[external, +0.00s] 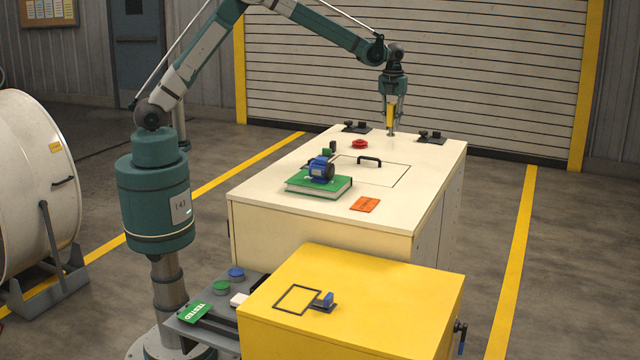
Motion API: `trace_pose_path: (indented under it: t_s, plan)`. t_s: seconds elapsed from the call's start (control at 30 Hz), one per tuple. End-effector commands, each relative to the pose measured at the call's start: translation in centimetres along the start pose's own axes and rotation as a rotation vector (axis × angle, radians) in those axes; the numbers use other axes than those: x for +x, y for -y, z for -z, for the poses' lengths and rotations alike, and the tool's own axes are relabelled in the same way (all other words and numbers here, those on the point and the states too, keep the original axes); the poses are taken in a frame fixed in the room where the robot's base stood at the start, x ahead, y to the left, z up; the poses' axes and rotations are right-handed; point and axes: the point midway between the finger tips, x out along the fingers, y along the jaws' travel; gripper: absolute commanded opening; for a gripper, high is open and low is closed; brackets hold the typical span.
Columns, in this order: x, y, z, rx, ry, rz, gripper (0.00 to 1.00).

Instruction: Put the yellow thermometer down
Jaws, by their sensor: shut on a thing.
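The yellow thermometer (391,108) is upright between the fingers of my gripper (394,100), over the far part of the white cabinet top (270,199). My gripper points down and is shut on the thermometer.
Black stands (356,127) and (431,137) flank the gripper. A red knob (360,144), a black handle (369,160), a green book (318,184) with a blue motor (321,169) and an orange card (365,204) lie nearer. A yellow cabinet (400,289) stands in front.

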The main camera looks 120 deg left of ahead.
Motion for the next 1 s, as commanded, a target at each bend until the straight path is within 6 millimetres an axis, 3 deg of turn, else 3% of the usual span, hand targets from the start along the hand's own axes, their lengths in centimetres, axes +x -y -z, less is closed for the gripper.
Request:
trace_pose_path:
  t_s: [0.3,0.77,1.0]
  plan:
    - [4.1,0.0,0.0,0.0,0.0,0.0,0.01]
    - [4.8,0.0,0.0,0.0,0.0,0.0,0.01]
    - [6.9,0.0,0.0,0.0,0.0,0.0,0.01]
